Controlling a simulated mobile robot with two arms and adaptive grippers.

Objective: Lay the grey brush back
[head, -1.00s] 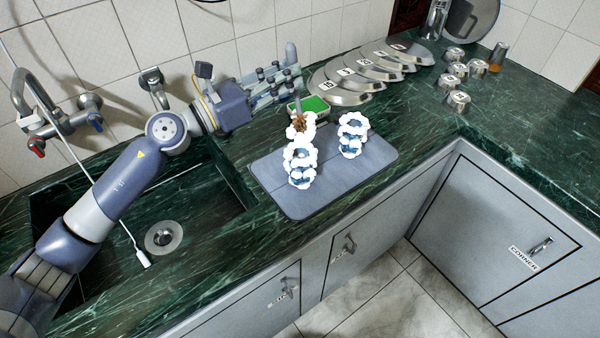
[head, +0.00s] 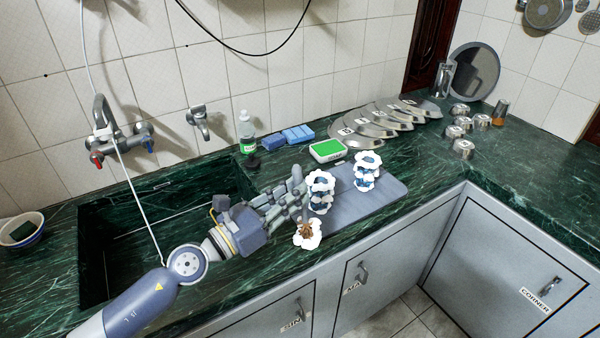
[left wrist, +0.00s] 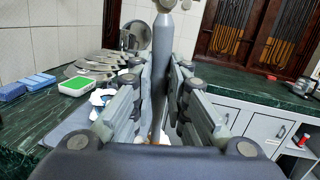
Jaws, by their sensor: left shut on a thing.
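My left gripper (head: 300,192) is shut on the grey brush. In the left wrist view, the brush's grey handle (left wrist: 163,50) stands upright between my fingers. In the head view its brown bristle head (head: 307,230) points down with white foam around it, near the mat's left front corner. I cannot tell whether it touches the counter. The fingers hide much of the handle. Two foam-covered blue pieces, one nearer (head: 320,192) and one farther (head: 367,172), stand upright on the grey mat (head: 385,195). My right gripper is not in view.
A green-and-white box (head: 327,150), blue sponges (head: 298,134) and a bottle (head: 246,132) stand behind the mat. Steel plates (head: 365,126) and metal cups (head: 463,148) lie farther right. The sink (head: 105,240) opens at left. The counter's front edge is close to the brush.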

